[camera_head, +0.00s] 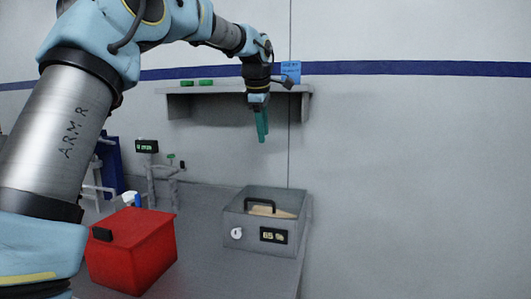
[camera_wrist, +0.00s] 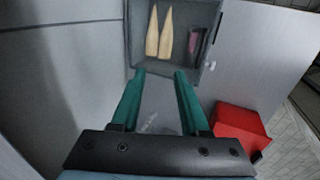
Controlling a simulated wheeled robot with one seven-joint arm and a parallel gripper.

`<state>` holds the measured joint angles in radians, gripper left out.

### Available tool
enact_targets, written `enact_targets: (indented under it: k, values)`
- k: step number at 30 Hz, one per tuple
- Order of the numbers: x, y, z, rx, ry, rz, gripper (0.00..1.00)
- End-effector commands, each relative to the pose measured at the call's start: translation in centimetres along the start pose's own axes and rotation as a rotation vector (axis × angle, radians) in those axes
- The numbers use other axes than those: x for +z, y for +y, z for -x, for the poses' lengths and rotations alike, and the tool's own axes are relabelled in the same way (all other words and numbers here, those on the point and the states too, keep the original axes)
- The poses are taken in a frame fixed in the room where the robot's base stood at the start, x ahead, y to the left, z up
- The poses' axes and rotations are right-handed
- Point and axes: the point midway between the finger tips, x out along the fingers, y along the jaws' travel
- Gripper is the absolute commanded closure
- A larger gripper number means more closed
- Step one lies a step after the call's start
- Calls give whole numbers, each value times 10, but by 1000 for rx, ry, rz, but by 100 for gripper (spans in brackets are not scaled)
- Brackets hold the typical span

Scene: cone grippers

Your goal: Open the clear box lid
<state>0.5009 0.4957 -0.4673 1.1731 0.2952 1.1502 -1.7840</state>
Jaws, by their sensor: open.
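The clear box (camera_head: 232,229) stands on the grey table, with a dark handle (camera_head: 260,204) on its top. The lid looks shut. Pale tan pieces show inside. In the wrist view the box (camera_wrist: 133,52) is at the top, holding two tan cone-shaped pieces (camera_wrist: 158,32) and a dark-edged pinkish shape (camera_wrist: 195,42) I cannot identify clearly. My gripper (camera_head: 262,138) hangs above the box, apart from it, fingers pointing down. In the wrist view its teal fingers (camera_wrist: 159,73) are spread with nothing held between them.
A red box (camera_head: 135,245) with a dark handle stands left of the clear box. A wall shelf (camera_head: 230,90) with green items is behind my gripper. A small display stand (camera_head: 147,147) and pipework are at the back left. The wall at right is bare.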

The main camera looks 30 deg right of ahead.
Motion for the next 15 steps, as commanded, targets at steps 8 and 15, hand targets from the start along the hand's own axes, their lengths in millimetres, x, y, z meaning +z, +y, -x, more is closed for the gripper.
enact_targets:
  k: [8, 15]
  values:
    - [0, 0, 38, 1, -1, 0, 55]
    - [0, 0, 43, 0, -1, 0, 55]
